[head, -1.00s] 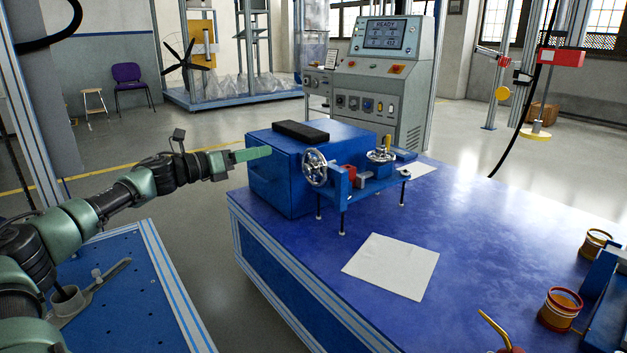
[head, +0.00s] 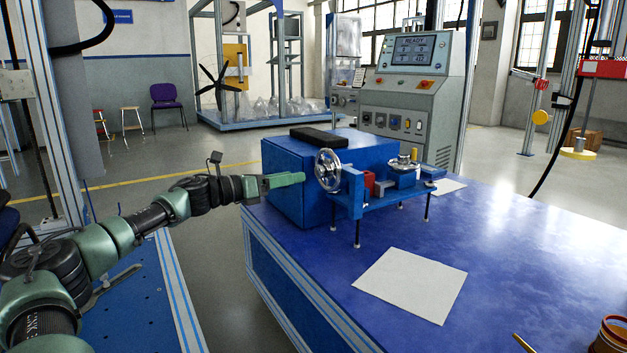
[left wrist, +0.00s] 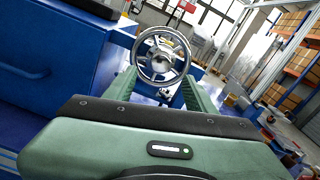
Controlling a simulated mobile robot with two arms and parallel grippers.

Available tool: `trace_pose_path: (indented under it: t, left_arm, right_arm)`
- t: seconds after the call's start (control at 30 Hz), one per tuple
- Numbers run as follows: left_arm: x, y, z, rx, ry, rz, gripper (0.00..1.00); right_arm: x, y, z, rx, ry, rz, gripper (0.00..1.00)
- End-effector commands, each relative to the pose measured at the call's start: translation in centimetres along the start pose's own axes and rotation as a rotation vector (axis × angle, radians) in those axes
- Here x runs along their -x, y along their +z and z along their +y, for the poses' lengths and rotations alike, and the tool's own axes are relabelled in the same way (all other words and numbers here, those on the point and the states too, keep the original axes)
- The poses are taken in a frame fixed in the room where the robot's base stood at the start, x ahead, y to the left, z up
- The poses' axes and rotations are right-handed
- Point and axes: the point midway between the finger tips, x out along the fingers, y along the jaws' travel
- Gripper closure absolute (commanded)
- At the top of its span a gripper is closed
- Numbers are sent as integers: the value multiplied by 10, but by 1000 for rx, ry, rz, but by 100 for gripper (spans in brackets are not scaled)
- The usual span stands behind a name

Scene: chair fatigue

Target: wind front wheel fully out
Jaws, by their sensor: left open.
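The front wheel (head: 328,170) is a chrome handwheel standing upright on the front face of a blue fixture (head: 370,195). A second chrome handwheel (head: 403,163) lies flat on top of the fixture further right. My left gripper (head: 303,177) points at the front wheel from the left, with its green fingers close to the rim. In the left wrist view the front wheel (left wrist: 161,56) shows ahead between the two spread green fingers, and nothing is held. I cannot tell whether the fingers touch the rim. My right gripper is not in view.
A blue box (head: 290,165) with a black pad (head: 318,137) stands behind the fixture on the blue table (head: 520,240). A white sheet (head: 410,284) lies in front. A console (head: 412,90) reading READY stands behind. The table's right side is largely clear.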

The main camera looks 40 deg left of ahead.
Motion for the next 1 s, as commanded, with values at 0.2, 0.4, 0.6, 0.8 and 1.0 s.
trace_pose_path:
  t: [0.2,0.4,0.6,0.8,1.0]
  left_arm:
    - [-29,4,-2,2,-3,-6,45]
    - [-56,2,-1,3,-2,-5,45]
    - [-71,2,0,2,0,-2,45]
    - [-74,1,-1,1,0,0,45]
    - [-74,1,-1,1,0,0,64]
  right_arm:
    - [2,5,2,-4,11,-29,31]
    - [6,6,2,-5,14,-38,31]
    - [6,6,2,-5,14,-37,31]
    - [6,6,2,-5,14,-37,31]
    - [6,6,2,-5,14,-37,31]
